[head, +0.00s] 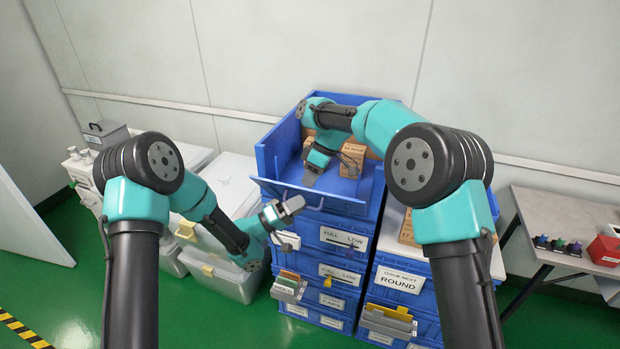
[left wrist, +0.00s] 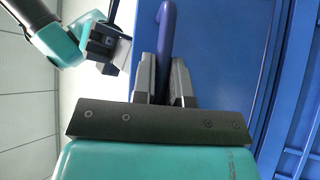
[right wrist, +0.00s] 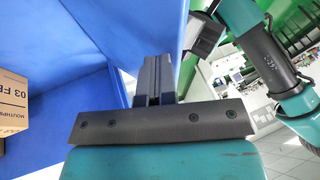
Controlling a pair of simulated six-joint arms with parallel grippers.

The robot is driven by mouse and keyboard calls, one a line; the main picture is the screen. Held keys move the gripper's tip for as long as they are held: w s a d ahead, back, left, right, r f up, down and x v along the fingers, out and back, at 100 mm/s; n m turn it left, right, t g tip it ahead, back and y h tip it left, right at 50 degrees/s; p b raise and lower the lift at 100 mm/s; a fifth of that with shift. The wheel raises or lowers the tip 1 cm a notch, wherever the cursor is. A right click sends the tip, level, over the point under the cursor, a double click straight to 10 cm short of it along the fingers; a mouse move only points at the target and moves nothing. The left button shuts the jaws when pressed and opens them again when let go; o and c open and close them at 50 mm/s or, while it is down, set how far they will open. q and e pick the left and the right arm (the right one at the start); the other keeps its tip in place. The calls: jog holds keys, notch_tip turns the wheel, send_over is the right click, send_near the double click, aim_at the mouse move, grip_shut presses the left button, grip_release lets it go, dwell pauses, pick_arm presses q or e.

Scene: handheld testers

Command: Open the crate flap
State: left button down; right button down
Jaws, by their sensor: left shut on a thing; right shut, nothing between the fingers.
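The blue crate (head: 268,160) sits on top of the blue stack, open above, with cardboard boxes inside. Its front flap (head: 345,205) leans outward at the top of the stack front. My left gripper (head: 291,208) is in front of the flap, shut on a blue-purple bar handle (left wrist: 166,22), which stands between its fingers in the left wrist view. My right gripper (head: 311,179) is shut and empty, over the crate opening just behind the flap. In the right wrist view its fingers (right wrist: 152,75) are together beside blue crate walls. Whether it touches the flap is unclear.
Cardboard boxes (head: 352,152) stand at the crate's back right. Below are labelled blue drawers (head: 340,238) with small card holders (head: 288,287). Another blue stack (head: 400,280) stands right, pale lidded bins (head: 220,272) left. A side table (head: 560,215) is at far right.

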pick_arm(q)
jog(key=shift+a+r, duration=0.1)
jog(key=shift+r, duration=0.05)
pick_arm(e)
jog(key=shift+s+a+f, duration=0.25)
jog(key=shift+s+f, duration=0.2)
jog(key=shift+s, duration=0.15)
pick_arm(q)
jog(key=shift+w+r, duration=0.1)
jog(key=shift+r, duration=0.05)
pick_arm(e)
jog(key=shift+s+f, duration=0.15)
jog(key=shift+f, duration=0.05)
pick_arm(q)
jog(key=c, duration=1.4)
grip_release()
pick_arm(e)
jog(key=shift+a, duration=0.1)
pick_arm(q)
jog(key=shift+s+a+f, duration=0.2)
jog(key=shift+a+f, duration=0.1)
jog(key=shift+a, duration=0.15)
pick_arm(e)
jog(key=shift+r, duration=0.2)
pick_arm(q)
jog(key=v, duration=1.1)
jog(key=shift+s+f, duration=0.15)
jog(key=shift+f, duration=0.1)
jog(key=shift+d+f, duration=0.1)
